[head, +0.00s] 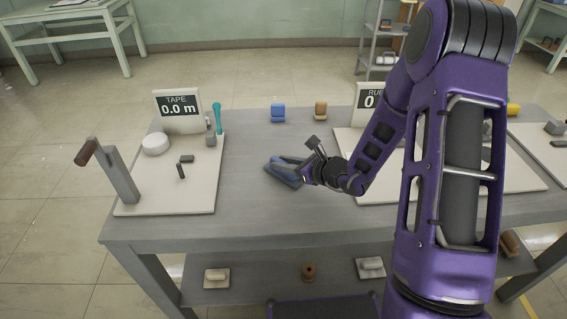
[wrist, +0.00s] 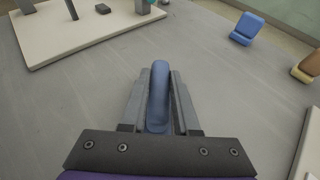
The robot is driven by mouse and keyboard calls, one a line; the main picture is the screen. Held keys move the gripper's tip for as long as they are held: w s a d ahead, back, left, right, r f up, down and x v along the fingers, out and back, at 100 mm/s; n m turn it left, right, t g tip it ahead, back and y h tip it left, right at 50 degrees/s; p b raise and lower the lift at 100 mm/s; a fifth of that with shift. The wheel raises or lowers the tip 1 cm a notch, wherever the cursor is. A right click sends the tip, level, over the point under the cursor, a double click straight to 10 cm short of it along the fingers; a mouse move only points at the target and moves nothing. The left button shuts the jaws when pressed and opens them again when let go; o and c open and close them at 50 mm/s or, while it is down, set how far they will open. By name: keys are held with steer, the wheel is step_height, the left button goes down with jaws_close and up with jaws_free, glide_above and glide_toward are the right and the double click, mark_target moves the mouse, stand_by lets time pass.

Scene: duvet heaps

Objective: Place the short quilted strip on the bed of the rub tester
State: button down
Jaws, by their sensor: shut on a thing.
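My gripper (head: 300,172) is shut on a blue strip (head: 280,167) over the middle of the grey table. In the wrist view, the strip (wrist: 158,92) stands on edge between the two fingers (wrist: 160,80), looking rounded and soft. I cannot make out quilting on it. Whether it still touches the table is unclear. The rub tester's pale board (head: 522,181) lies to the right, with a sign starting "RU" (head: 366,100) at its back left. My arm covers most of the tester, so its bed is hidden.
A tape station with a pale board (head: 190,198), crank and sign (head: 178,110) stands at the left. A blue piece (head: 277,113) and a tan piece (head: 320,110) sit at the table's back edge. Table (head: 250,215) around the gripper is clear. Small items stand on the shelf below.

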steer(key=shift+f, duration=0.2)
steer(key=c, duration=0.7)
jaws_free()
steer(key=shift+o, duration=0.2)
steer(key=shift+r, duration=0.15)
